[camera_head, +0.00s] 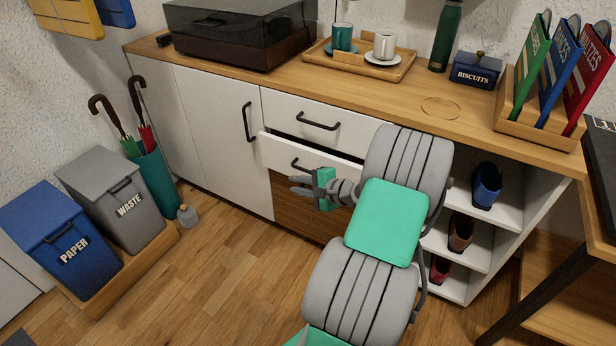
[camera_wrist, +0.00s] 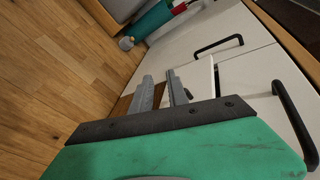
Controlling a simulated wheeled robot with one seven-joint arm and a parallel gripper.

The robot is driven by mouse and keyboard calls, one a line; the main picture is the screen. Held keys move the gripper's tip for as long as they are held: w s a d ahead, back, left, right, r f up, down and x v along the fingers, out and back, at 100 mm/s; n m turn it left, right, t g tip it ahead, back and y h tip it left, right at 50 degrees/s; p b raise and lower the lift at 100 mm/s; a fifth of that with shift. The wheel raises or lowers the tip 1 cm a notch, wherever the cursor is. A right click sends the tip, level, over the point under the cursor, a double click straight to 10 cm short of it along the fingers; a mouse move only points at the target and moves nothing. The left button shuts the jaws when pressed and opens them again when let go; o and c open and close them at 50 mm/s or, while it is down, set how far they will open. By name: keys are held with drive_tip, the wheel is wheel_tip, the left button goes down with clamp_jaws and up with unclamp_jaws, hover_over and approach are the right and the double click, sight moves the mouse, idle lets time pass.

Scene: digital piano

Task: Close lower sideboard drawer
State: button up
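The lower sideboard drawer (camera_head: 276,153) is white with a black handle (camera_head: 300,165) and stands partly pulled out, with a dark gap above its front. In the wrist view a white panel edge, probably this drawer's front (camera_wrist: 203,78), shows just beyond the right finger. My gripper (camera_head: 294,185) is in front of the sideboard, near and slightly below the drawer handle in the head view. Its two grey fingers (camera_wrist: 160,78) are apart, with nothing seen held between them. I cannot tell whether a finger touches the drawer. My arm hides the drawer's right end.
The upper drawer (camera_head: 345,128) is shut; its black handle (camera_wrist: 295,122) is close in the wrist view. The left cabinet door (camera_head: 215,125) is shut. A brown panel (camera_head: 285,200) lies below. Bins (camera_head: 120,200) and an umbrella stand (camera_head: 155,178) are left. Shoe shelves (camera_head: 500,212) are right.

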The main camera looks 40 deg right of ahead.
sight(308, 172)
drive_tip(key=s+d+m+t+h, duration=0.3)
drive_tip(key=s+d+m, duration=0.15)
drive_tip(key=d, duration=0.25)
drive_tip(key=w, duration=0.2)
drive_tip(key=w+f+b, duration=0.1)
drive_tip(key=w, duration=0.2)
drive_tip(key=w+b, duration=0.1)
drive_tip(key=w, duration=0.2)
drive_tip(key=shift+w+d+f, duration=0.15)
drive_tip(key=shift+f, duration=0.25)
drive_tip(key=shift+c, duration=0.3)
clamp_jaws()
